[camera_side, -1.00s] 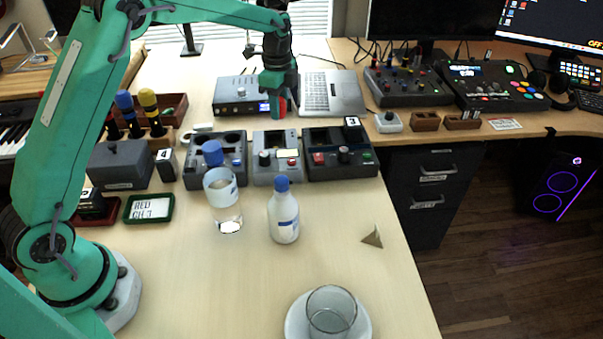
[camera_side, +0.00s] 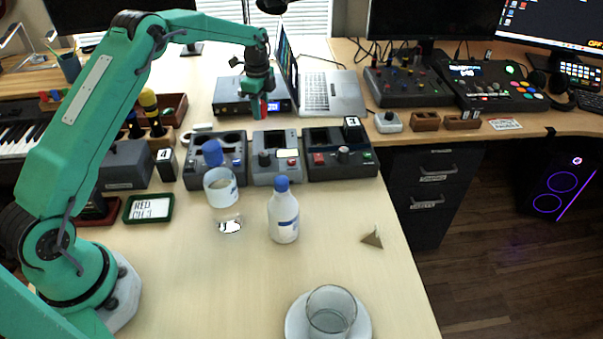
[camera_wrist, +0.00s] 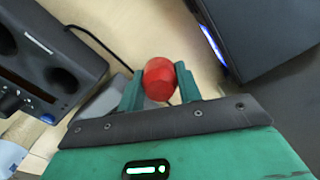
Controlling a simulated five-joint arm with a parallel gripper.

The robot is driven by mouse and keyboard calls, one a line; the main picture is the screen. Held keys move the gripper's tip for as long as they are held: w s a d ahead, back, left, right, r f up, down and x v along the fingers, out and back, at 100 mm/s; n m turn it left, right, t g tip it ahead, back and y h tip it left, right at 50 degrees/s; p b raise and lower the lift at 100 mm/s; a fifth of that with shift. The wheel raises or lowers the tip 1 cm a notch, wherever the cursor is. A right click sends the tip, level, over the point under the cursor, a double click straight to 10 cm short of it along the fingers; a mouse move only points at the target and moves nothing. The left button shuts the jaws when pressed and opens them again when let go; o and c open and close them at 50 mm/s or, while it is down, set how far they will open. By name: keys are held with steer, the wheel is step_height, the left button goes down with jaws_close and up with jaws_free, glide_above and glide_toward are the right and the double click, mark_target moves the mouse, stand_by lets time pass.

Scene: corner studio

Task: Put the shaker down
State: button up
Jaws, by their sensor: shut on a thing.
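My gripper (camera_side: 258,110) is shut on the red shaker (camera_wrist: 159,80). In the wrist view the round red shaker sits between the two green fingers, with one finger on each side. In the side view only a small red part of the shaker (camera_side: 263,109) shows beside the fingers. My gripper points down in front of the dark audio unit and behind the row of grey docks. I cannot tell whether the shaker touches the table.
The audio unit (camera_side: 228,99) and open laptop (camera_side: 330,93) stand close behind. A two-hole dock (camera_side: 231,166), a middle dock (camera_side: 275,170) and a right dock (camera_side: 339,165) stand in front. A blue-capped bottle (camera_side: 284,217) and a glass on a saucer (camera_side: 294,320) stand nearer the camera.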

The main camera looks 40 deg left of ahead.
steer(key=shift+f, duration=2.05)
steer(key=o, duration=1)
steer(key=shift+f, duration=0.1)
step_height(320, 180, up, 12)
